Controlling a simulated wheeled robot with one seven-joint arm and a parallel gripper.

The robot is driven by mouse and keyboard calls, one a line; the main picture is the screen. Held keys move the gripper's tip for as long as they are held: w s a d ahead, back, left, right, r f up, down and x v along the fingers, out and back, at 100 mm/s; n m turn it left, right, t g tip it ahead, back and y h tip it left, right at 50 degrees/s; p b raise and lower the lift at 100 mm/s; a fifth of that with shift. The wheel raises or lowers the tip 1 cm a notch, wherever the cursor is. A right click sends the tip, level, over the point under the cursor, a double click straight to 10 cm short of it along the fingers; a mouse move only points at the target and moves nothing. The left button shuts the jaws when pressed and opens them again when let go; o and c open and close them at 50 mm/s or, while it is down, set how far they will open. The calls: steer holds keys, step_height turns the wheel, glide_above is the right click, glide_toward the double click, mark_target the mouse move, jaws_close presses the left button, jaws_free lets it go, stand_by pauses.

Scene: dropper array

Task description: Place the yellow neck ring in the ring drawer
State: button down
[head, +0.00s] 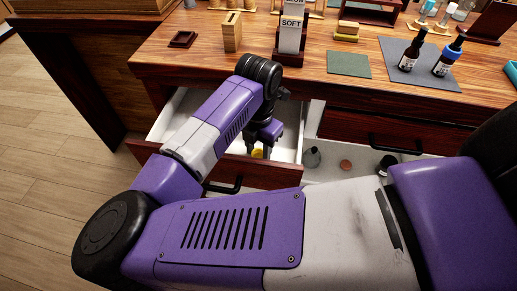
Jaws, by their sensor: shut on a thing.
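The yellow neck ring (257,153) shows as a small yellow patch at the tip of my gripper (259,147). My gripper points down inside the open left drawer (173,117) and is shut on the ring. The drawer has a white inside and a dark wooden front with a black handle. The ring is low in the drawer, near its front wall; I cannot tell whether it touches the drawer floor. My arm hides much of the drawer's inside.
A second open drawer (345,161) at right holds a grey bottle (312,157), a brown disc (346,165) and a dark-capped item (387,163). On the wooden bench stand a "SOFT" sign (290,36), a wooden block (232,32) and dropper bottles (412,50) on a grey mat (399,70).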

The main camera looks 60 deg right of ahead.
steer(key=shift+f, duration=0.15)
steer(key=c, duration=0.9)
jaws_free()
step_height(320, 180, up, 12)
steer(key=shift+r, duration=0.15)
